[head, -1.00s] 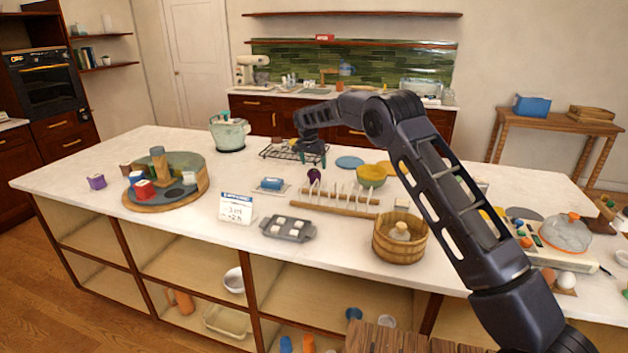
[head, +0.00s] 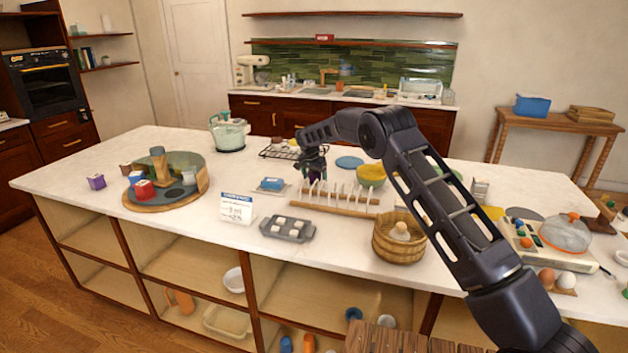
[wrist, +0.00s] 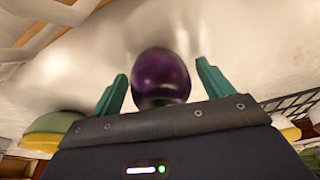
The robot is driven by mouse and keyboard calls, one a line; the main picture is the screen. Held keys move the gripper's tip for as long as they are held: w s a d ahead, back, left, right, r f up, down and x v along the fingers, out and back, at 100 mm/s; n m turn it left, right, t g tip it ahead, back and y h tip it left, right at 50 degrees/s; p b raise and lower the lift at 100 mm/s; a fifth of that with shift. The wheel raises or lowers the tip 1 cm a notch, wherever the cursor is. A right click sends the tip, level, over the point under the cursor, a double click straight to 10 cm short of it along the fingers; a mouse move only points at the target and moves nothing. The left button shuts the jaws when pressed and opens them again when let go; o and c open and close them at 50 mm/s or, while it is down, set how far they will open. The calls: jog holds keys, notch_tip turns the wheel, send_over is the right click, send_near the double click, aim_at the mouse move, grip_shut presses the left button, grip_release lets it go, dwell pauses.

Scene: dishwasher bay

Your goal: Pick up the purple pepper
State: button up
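The purple pepper (wrist: 160,75) is dark, glossy and rounded, and it sits on the pale counter (wrist: 235,45) in the wrist view. My gripper (wrist: 161,68) is open, with one teal finger on each side of the pepper. Gaps show between the pepper and both fingers. The lower end of the pepper is hidden behind the gripper body. In the head view my gripper (head: 313,168) is low over the counter at the pepper's place and mostly covers it.
A wooden rack with upright pegs (head: 335,200) stands close in front of my gripper. A dark wire rack (head: 277,153) is just behind left. A green and yellow bowl (head: 370,176) is to the right, and a blue item on a small tray (head: 271,185) is to the left.

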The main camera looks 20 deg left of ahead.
jog(key=c, duration=1)
jog(key=shift+c, duration=0.2)
